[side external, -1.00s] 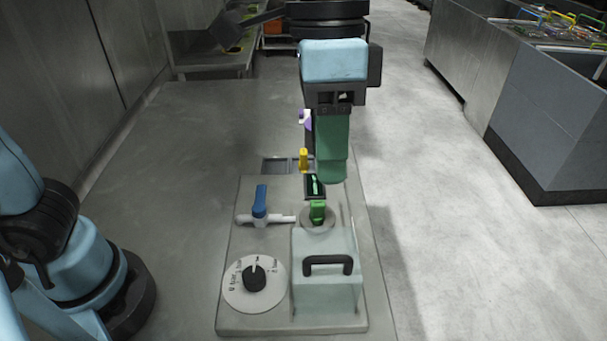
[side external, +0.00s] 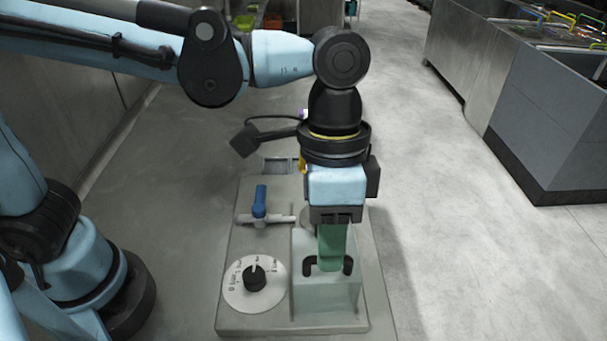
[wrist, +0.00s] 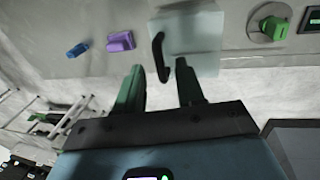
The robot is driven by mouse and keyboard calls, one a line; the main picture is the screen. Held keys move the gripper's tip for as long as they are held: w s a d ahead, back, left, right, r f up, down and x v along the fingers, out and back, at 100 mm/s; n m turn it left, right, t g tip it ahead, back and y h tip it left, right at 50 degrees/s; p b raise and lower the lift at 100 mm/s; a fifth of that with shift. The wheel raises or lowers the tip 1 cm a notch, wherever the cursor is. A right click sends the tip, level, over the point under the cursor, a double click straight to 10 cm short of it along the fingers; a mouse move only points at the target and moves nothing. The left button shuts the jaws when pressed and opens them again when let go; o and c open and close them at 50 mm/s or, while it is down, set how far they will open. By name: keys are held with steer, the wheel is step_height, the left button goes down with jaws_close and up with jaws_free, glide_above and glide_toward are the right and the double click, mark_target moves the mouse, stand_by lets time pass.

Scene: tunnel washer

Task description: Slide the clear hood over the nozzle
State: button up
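The clear hood (side external: 325,292) is a pale see-through box on the grey base plate, with a black handle (side external: 348,266) that also shows in the wrist view (wrist: 158,50). The nozzle is hidden behind my gripper in the side view. In the wrist view the green nozzle (wrist: 273,28) stands on a round base beside the hood, apart from it and uncovered. My gripper (side external: 331,268) points down at the handle. In the wrist view its green fingers (wrist: 159,66) are apart, one on each side of the handle, with gaps visible.
A round dial with a black knob (side external: 254,278) sits left of the hood. A blue-handled valve (side external: 260,202) stands behind the dial. In the wrist view a purple piece (wrist: 120,41) and a blue piece (wrist: 77,50) lie left of the hood. Grey cabinets (side external: 535,130) stand far right.

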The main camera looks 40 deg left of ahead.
steer(key=shift+s+d+f, duration=0.1)
steer(key=shift+f, duration=0.45)
jaws_close()
